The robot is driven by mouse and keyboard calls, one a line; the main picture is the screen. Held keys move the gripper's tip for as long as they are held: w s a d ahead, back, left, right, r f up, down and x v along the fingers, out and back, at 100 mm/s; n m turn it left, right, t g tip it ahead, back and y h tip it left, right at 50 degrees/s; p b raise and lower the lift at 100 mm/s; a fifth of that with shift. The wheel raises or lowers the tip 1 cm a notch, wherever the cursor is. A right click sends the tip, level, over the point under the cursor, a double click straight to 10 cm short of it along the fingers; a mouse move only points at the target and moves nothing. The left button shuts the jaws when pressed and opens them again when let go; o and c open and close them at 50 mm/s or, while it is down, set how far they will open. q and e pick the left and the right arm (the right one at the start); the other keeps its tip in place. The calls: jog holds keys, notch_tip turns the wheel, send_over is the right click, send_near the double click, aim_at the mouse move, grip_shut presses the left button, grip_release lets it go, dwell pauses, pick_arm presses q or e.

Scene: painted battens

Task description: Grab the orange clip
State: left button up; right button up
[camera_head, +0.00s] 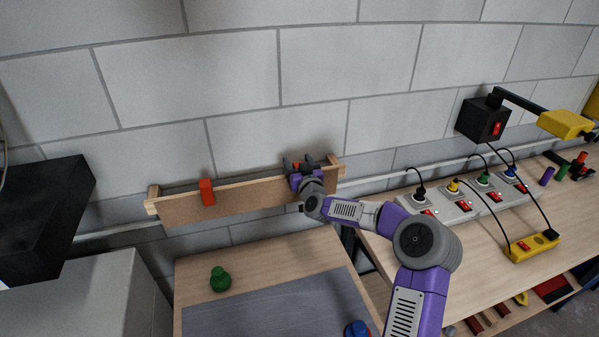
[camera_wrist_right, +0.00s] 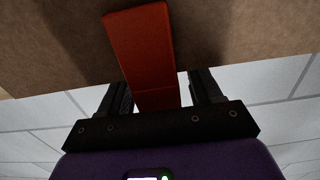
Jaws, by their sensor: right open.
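One orange clip (camera_head: 207,192) sits over the top edge of a wooden batten (camera_head: 245,197) on the wall, toward its left end. A second orange clip (camera_head: 296,164) shows as a small patch near the batten's right end, mostly hidden by my right gripper (camera_head: 298,163). In the right wrist view this orange-red clip (camera_wrist_right: 147,55) hangs on the brown board and reaches down between the two dark fingers of my right gripper (camera_wrist_right: 160,95). The fingers stand apart, with a gap on both sides of the clip. My left gripper is not in view.
Below the batten is a wooden table (camera_head: 262,257) with a grey mat (camera_head: 275,308), a green knob-like piece (camera_head: 220,279) and a blue piece (camera_head: 357,329). A workbench at right holds a power strip (camera_head: 462,206) with cables. A dark box (camera_head: 45,215) stands at left.

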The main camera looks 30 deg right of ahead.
jog(key=c, duration=1)
